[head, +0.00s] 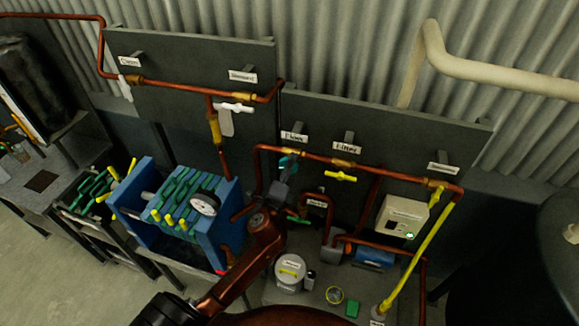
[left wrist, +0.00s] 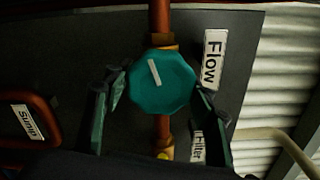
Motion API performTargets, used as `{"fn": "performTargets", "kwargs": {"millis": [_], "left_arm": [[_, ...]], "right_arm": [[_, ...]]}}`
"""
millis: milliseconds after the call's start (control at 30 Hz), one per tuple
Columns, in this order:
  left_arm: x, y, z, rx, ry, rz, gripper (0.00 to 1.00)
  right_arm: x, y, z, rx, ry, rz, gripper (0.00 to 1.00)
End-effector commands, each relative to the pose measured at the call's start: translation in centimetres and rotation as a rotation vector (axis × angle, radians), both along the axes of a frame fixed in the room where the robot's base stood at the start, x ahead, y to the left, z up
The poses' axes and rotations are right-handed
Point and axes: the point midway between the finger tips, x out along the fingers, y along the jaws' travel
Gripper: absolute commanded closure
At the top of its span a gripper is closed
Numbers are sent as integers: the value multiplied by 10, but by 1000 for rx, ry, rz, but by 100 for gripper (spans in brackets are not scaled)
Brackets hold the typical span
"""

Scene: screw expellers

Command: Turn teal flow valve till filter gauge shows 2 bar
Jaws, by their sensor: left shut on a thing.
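The teal flow valve (left wrist: 163,84) is an eight-sided knob with a white pointer mark, on a copper pipe beside the "Flow" label (left wrist: 214,60) in the left wrist view. In the head view only a bit of the teal valve (head: 289,160) shows behind my gripper. My left gripper (head: 284,176) is shut on the knob, one finger on each side. The filter gauge (head: 205,203) is a round white dial on the blue and green filter press (head: 176,205). Its reading is too small to tell. My right gripper is not in view.
Copper pipes (head: 375,171) run along the grey panel. A yellow valve handle (head: 340,177) sits right of the teal valve, under the "Filter" label (head: 347,144). A control box with a green light (head: 403,217) and a long yellow pipe (head: 419,256) stand further right.

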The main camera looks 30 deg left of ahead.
Motion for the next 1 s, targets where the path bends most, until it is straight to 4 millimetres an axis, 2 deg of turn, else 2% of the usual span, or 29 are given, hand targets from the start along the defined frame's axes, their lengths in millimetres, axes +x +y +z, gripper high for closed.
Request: {"fn": "performTargets", "kwargs": {"millis": [533,567,800,1000], "left_arm": [[0,1,2,-21,-8,2,73],[0,1,2,-21,-8,2,47],[0,1,1,-21,-6,1,30],[0,0,0,-21,-5,0,30]], "right_arm": [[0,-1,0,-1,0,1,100],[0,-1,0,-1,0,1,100],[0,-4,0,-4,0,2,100],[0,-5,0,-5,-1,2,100]]}}
